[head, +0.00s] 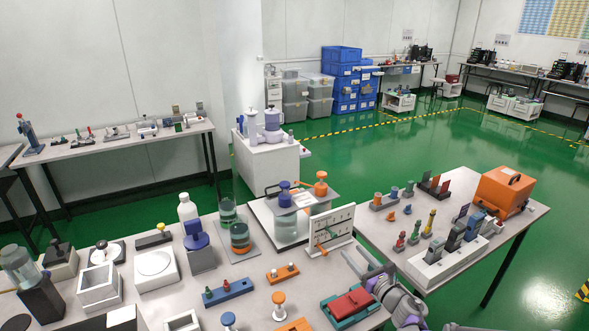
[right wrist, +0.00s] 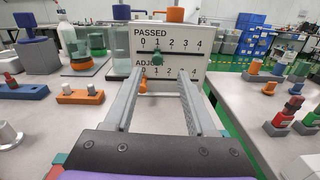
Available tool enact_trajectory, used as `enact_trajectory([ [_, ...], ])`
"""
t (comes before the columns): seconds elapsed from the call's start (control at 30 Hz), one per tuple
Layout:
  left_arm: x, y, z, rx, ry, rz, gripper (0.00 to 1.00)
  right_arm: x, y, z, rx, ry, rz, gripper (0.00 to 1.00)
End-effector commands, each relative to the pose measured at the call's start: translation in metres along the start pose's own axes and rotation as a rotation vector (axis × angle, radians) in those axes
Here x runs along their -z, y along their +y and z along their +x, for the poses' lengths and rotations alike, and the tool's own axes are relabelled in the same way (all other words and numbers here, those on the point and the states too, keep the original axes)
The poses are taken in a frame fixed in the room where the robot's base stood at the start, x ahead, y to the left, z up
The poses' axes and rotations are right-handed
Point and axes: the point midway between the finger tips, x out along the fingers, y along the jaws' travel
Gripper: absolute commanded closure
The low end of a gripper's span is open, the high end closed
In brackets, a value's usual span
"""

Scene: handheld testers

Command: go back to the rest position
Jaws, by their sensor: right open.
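My right gripper (head: 364,260) is at the front right of the near table (head: 245,290), its arm coming in from the bottom right. In the right wrist view the right gripper (right wrist: 158,76) is open, with nothing between its two grey fingers. It points at a white board (head: 345,222) marked PASSED and ADJUST, with scales from 0 to 4. The board (right wrist: 190,72) stands upright just beyond the fingertips; I cannot tell the exact gap. A green knob (right wrist: 153,54) is on its upper scale and an orange knob (right wrist: 143,86) on its lower one. My left gripper is not in view.
A red and teal block (head: 350,302) lies beside my right arm. Orange and blue holders (head: 282,273) and glass cylinders (head: 285,229) stand left of the board. A side table (head: 375,226) holds an orange case (head: 503,192) and several testers. Green floor is free beyond.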

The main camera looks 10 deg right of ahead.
Motion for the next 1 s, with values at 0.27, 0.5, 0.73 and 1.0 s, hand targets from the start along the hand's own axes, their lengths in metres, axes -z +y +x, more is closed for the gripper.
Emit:
enact_trajectory([
  [0.27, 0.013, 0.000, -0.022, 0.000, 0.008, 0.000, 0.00, -0.103, 0.004, -0.032, 0.301, -0.103, 0.673, 0.44],
  [0.5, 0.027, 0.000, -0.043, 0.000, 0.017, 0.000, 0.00, -0.133, 0.029, -0.109, 0.636, -0.229, 1.474, 0.44],
  [0.73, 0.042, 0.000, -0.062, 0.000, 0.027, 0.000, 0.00, -0.105, 0.097, -0.208, 1.031, -0.347, 2.190, 0.44],
  [1.0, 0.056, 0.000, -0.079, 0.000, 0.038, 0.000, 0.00, -0.061, 0.188, -0.303, 1.538, -0.455, 2.681, 0.44],
])
